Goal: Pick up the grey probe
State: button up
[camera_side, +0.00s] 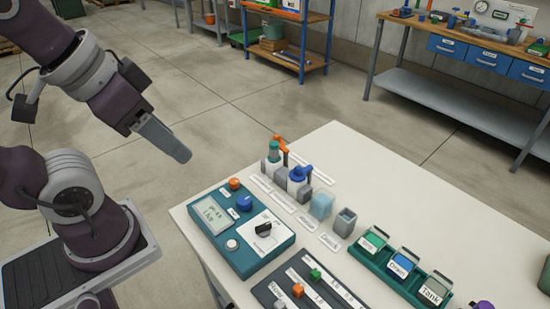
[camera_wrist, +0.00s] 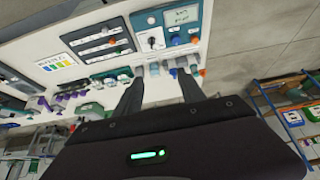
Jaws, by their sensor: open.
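My gripper (camera_side: 181,154) hangs in the air left of the white table, above the floor and clear of everything. In the wrist view my gripper (camera_wrist: 160,74) shows two dark fingers spread apart with nothing held between them. I cannot clearly make out a grey probe. Grey candidates on the table are an open square grey holder (camera_side: 344,222) right of a pale blue block (camera_side: 321,205), and a small grey block (camera_side: 305,193) by the blue-handled valve (camera_side: 299,173). Another small grey knob (camera_side: 279,304) sits on the dark slider panel (camera_side: 300,292).
A teal controller box (camera_side: 240,233) with a display and knobs stands on the table's left side (camera_side: 335,150). A green rack (camera_side: 385,266) holds several labelled bins at right. An orange-handled valve (camera_side: 274,150) stands at the back. Shelving and a workbench are far off.

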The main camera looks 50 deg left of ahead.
jog(key=shift+o, duration=0.2)
dwell(0.3)
jog(key=n+g+y, duration=0.2)
jog(key=n+g, duration=0.3)
jog(key=n, duration=1)
send_over(274, 144)
jog(key=d, duration=0.1)
notch_tip(274, 144, down, 18)
jog(key=shift+w+f, duration=0.15)
jog(key=shift+f, duration=0.1)
jog(key=f, duration=0.4)
jog(key=a+f, duration=0.1)
jog(key=f, duration=0.1)
jog(key=shift+f, duration=0.3)
jog(key=shift+a+f, duration=0.1)
jog(key=shift+f, duration=0.2)
grip_shut()
